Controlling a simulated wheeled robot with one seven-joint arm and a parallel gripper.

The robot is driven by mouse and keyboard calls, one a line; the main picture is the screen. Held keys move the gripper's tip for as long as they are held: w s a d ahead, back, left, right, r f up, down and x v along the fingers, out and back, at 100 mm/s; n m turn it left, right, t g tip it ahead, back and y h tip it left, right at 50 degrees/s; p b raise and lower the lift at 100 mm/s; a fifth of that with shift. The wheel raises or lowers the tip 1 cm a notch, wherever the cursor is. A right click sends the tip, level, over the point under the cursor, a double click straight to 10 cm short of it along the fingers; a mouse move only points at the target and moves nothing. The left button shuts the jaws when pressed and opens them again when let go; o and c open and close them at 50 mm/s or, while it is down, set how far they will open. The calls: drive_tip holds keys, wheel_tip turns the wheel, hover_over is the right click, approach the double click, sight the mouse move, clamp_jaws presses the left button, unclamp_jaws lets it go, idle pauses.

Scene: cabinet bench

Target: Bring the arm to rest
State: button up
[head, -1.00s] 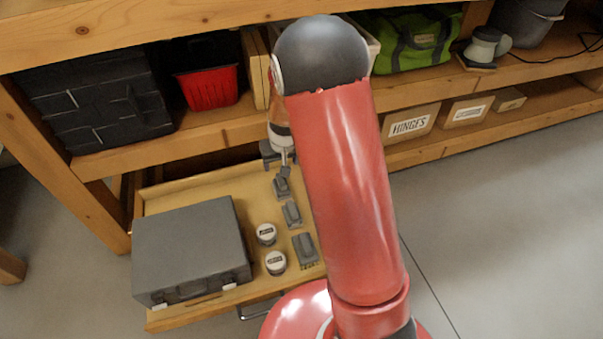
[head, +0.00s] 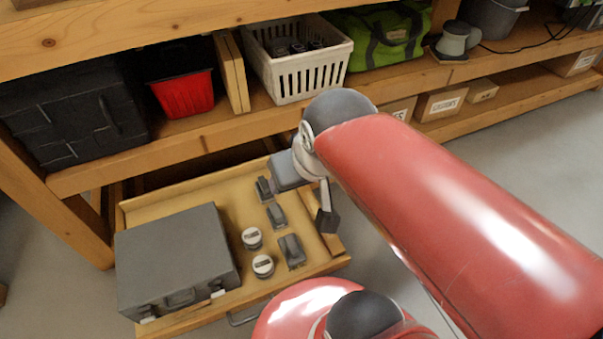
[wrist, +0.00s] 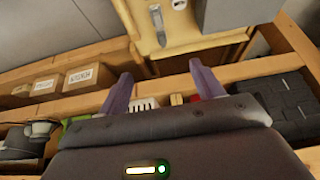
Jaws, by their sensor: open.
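My red arm crosses the right of the head view, reaching toward the open drawer. My gripper (head: 325,212) hangs at the arm's end over the drawer's right edge, partly hidden by the arm. In the wrist view my gripper (wrist: 163,88) shows two purple-grey fingers spread apart with nothing between them. The drawer and shelf lie beyond the fingers there. The gripper appears apart from the things in the drawer.
The pulled-out drawer (head: 162,211) holds a grey case (head: 172,255), two white-lidded jars (head: 252,238) and several grey pieces (head: 291,250). The shelf above has a red bin (head: 184,93), a white basket (head: 300,72) and a green bag (head: 383,38). Floor at right is clear.

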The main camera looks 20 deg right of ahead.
drive_tip(key=shift+s+d, duration=0.1)
drive_tip(key=shift+s, duration=0.8)
drive_tip(key=shift+r, duration=0.2)
